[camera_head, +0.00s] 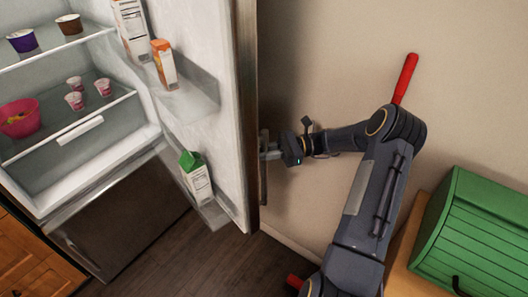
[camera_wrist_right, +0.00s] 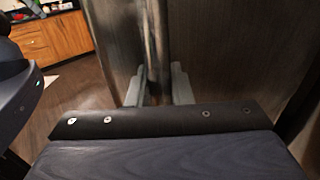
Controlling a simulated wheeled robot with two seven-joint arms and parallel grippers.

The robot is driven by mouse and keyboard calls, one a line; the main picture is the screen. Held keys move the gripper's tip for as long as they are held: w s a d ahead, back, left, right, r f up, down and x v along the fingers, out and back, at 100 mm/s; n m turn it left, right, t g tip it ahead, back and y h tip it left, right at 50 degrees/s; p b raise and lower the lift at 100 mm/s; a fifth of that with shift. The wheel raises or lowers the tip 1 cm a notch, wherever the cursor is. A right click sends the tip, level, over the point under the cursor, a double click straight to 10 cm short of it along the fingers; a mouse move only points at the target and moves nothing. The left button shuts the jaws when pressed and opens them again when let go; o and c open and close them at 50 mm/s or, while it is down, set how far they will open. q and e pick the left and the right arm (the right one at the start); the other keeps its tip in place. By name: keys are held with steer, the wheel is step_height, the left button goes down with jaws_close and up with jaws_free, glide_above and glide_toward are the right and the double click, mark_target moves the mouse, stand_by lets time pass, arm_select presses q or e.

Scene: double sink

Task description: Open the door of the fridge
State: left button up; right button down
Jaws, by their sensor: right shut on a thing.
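The fridge (camera_head: 100,190) stands at the left of the head view with its upper door (camera_head: 235,110) swung wide open toward the right. Its lit shelves and the door's inner bins face me. My right gripper (camera_head: 266,148) is at the door's outer side, shut on the door handle (camera_head: 263,180). In the right wrist view the handle (camera_wrist_right: 157,40) runs as a vertical bar between the two fingers of my right gripper (camera_wrist_right: 158,85). The dark outer door face (camera_wrist_right: 220,50) fills much of that view. My left gripper is not in view.
Cups, a pink bowl (camera_head: 19,118) and cartons (camera_head: 195,177) sit on the shelves and in the door bins. A wall is close behind the door. A green bread box (camera_head: 478,235) stands on a wooden surface at right. Bare floor (camera_head: 215,258) lies below the door.

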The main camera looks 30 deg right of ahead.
steer(key=shift+s+f, duration=0.1)
steer(key=shift+s, duration=0.05)
steer(key=c, duration=1.4)
jaws_free()
steer(key=shift+d, duration=0.1)
steer(key=shift+o, duration=0.3)
steer(key=shift+r, duration=0.2)
